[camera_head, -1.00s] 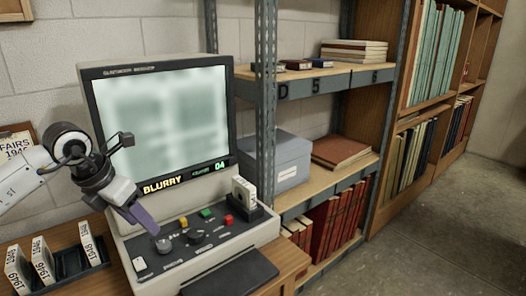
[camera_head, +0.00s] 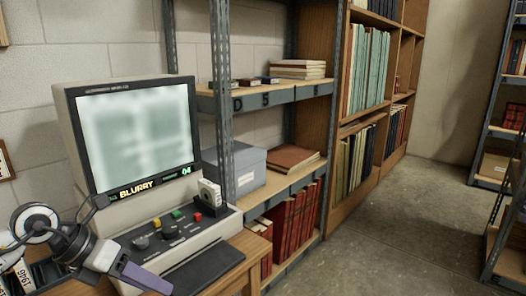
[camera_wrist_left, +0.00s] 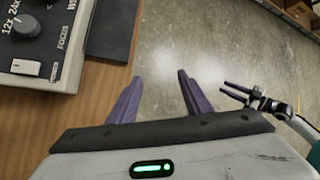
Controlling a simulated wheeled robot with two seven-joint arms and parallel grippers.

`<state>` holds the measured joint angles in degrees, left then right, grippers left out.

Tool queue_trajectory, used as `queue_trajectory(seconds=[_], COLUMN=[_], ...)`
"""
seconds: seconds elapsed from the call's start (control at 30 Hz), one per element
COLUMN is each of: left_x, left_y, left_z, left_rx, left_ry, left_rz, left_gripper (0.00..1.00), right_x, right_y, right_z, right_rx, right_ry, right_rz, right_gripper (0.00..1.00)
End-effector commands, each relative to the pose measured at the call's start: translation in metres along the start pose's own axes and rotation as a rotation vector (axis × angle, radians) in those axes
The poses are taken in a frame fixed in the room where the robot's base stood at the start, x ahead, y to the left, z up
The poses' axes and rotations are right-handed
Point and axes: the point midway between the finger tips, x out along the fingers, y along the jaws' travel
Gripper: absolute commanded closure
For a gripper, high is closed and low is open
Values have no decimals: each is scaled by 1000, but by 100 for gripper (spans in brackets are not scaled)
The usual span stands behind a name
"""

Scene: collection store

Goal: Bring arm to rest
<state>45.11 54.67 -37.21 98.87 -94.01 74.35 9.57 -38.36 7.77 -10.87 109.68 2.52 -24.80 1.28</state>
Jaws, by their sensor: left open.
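My left gripper (camera_head: 143,277) is at the lower left in the head view, in front of the microfilm reader's base. In the left wrist view its two purple fingers (camera_wrist_left: 158,98) stand apart with nothing between them, over the edge of the wooden desk (camera_wrist_left: 98,95) and the concrete floor. The microfilm reader (camera_head: 65,110) stands on the desk, its screen blurred and labelled BLURRY. Part of another arm with dark purple fingers (camera_wrist_left: 237,92) shows at the right of the left wrist view, its fingers apart. It does not show in the head view.
White labelled boxes (camera_head: 22,272) stand in a dark rack at the lower left, partly behind my arm. A metal shelf (camera_head: 225,150) with books and a grey box (camera_head: 243,168) stands right of the reader. Open floor (camera_head: 400,220) lies to the right.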

Motion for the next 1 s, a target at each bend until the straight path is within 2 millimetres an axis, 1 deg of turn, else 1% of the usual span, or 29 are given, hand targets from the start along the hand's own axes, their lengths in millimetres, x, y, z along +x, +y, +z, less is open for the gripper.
queue_trajectory(seconds=[0.03, 0.07, 0.17, 0.2, 0.27, 0.3, 0.37, 0.4, 0.47, 0.5, 0.57, 0.6, 0.67, 0.7, 0.77, 0.8, 0.87, 0.9, 1.0], left_x=[16, 24, 51, 60, 67, 68, 68, 69, 74, 79, 93, 105, 124, 137, 155, 166, 180, 188, 202], left_y=[-19, -32, -85, -111, -143, -157, -167, -165, -153, -139, -112, -92, -65, -51, -35, -28, -21, -20, -22], left_z=[-4, -6, -9, -10, -7, -3, 2, 4, 4, -1, -17, -34, -67, -91, -130, -157, -197, -221, -272], left_rx=[-19, -35, -132, -206, -350, -464, -656, -798, -1032, -1199, -1462, -1645, -1902, -2051, -2258, -2385, -2557, -2655, -2849], left_ry=[-10, -22, -83, -119, -186, -235, -309, -357, -429, -476, -541, -578, -624, -646, -667, -674, -678, -676, -664], left_rz=[-78, -131, -359, -479, -652, -756, -889, -961, -1044, -1079, -1101, -1096, -1061, -1024, -956, -903, -820, -764, -638], left_gripper=[55, 55, 55, 55, 55, 55, 55, 55, 55, 55, 55, 55, 55, 55, 55, 55, 55, 55, 55], right_x=[-1, -1, -2, -2, -3, -3, -3, -3, -3, -3, -3, -3, -3, -3, -3, -3, -3, -3, -3], right_y=[0, -1, -1, -1, -2, -2, -2, -2, -2, -2, -2, -2, -2, -2, -2, -2, -2, -2, -2], right_z=[2, 4, 10, 11, 12, 12, 12, 13, 13, 13, 13, 13, 13, 13, 13, 13, 14, 14, 14], right_rx=[1, 1, 3, 3, 3, 3, 3, 3, 3, 4, 4, 3, 4, 4, 4, 4, 4, 4, 4], right_ry=[-4, -8, -18, -21, -23, -23, -24, -25, -26, -26, -26, -26, -26, -26, -27, -27, -27, -27, -27], right_rz=[0, -1, -1, -1, -1, -2, -2, -2, -2, -2, -2, -2, -2, -2, -2, -2, -2, -2, -2], right_gripper=[69, 69, 69, 69, 69, 69, 69, 69, 69, 69, 69, 69, 69, 69, 69, 69, 69, 69, 69])
